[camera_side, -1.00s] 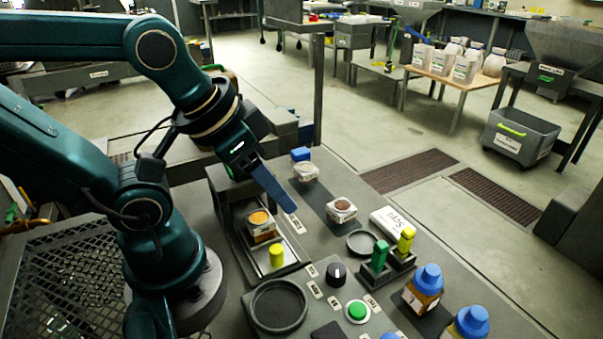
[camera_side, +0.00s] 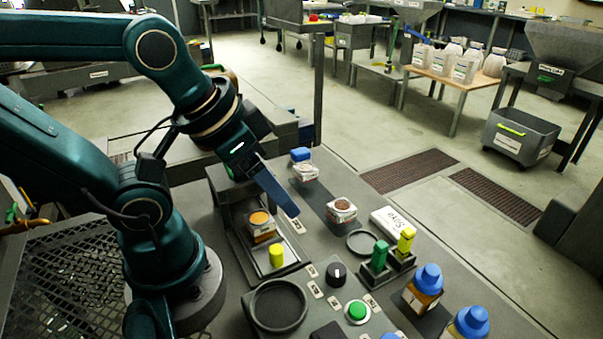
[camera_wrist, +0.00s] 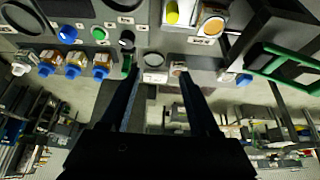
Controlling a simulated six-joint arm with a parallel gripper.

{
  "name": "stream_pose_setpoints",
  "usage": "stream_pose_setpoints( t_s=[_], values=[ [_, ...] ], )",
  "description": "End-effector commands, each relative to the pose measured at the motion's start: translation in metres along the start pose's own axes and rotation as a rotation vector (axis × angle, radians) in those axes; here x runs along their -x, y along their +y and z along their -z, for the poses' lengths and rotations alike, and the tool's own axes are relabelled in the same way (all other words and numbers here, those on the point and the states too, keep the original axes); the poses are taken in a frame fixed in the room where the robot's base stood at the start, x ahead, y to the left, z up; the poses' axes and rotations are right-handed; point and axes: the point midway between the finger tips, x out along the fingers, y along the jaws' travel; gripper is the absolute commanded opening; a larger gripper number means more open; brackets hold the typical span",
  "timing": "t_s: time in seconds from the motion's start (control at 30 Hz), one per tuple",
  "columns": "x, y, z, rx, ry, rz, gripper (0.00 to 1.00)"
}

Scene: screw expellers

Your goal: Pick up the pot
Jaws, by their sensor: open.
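Several small labelled pots stand on the grey bench. One with an orange top (camera_side: 260,222) sits in the tray station at the left; it also shows at the upper right of the wrist view (camera_wrist: 213,25). A pot with brown contents (camera_side: 341,210) stands on the dark strip, and another pale pot (camera_side: 306,173) stands farther back on it. In the wrist view the brown pot (camera_wrist: 178,70) lies ahead between the finger lines. My gripper (camera_side: 286,204) is open and empty, above the bench between the orange-topped and brown pots; its spread fingers show in the wrist view (camera_wrist: 160,80).
A yellow cylinder (camera_side: 276,255) stands in front of the orange-topped pot. Right of centre are a round dish (camera_side: 361,242), a green block (camera_side: 379,255) and blue-capped bottles (camera_side: 425,285). A black knob (camera_side: 336,273) and green button (camera_side: 357,311) are at the front.

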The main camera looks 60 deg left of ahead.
Motion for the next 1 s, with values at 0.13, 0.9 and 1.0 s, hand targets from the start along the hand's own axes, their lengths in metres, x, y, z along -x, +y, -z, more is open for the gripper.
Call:
stream_pose_setpoints(
  t_s=[0.13,0.9,1.0],
  values=[
    [0.000,0.000,0.000,-0.005,0.000,0.000,0.62],
    [0.006,-0.087,0.012,0.006,-0.495,0.000,0.62],
    [-0.001,-0.088,0.007,0.014,-0.497,0.000,0.62]
  ],
)
